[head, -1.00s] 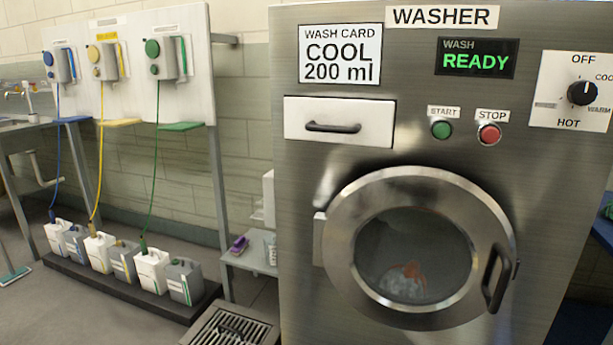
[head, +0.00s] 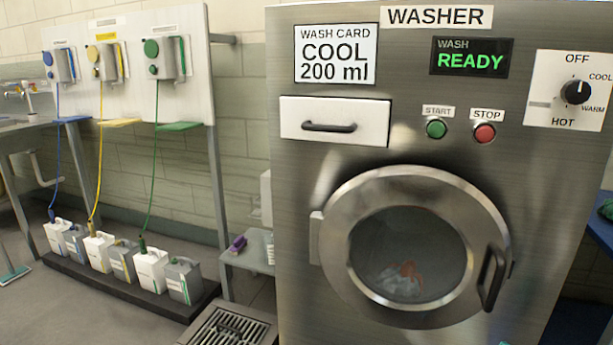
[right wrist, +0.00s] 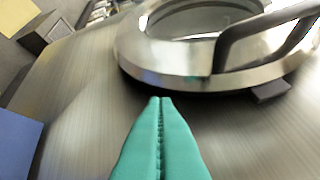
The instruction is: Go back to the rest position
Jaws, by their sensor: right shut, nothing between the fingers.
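My right gripper (right wrist: 161,102) shows in the right wrist view as two teal fingers pressed together with nothing between them. It is in front of the washer's steel front, below the round door (right wrist: 205,75) and its handle (right wrist: 262,32), apparently not gripping either. In the head view, only a small teal spot at the bottom edge may be its tip. My left gripper is in neither view. The washer (head: 300,200) has its door (head: 335,240) closed, with an orange and whitish item visible behind the glass. Its display (head: 470,58) reads WASH READY.
The detergent drawer (head: 335,108) looks closed. The start button (head: 436,129), stop button (head: 485,133) and dial (head: 576,92) are on the front. A floor grate (head: 228,330) and a small side table (head: 250,255) stand left. Several jugs (head: 150,270) line the wall.

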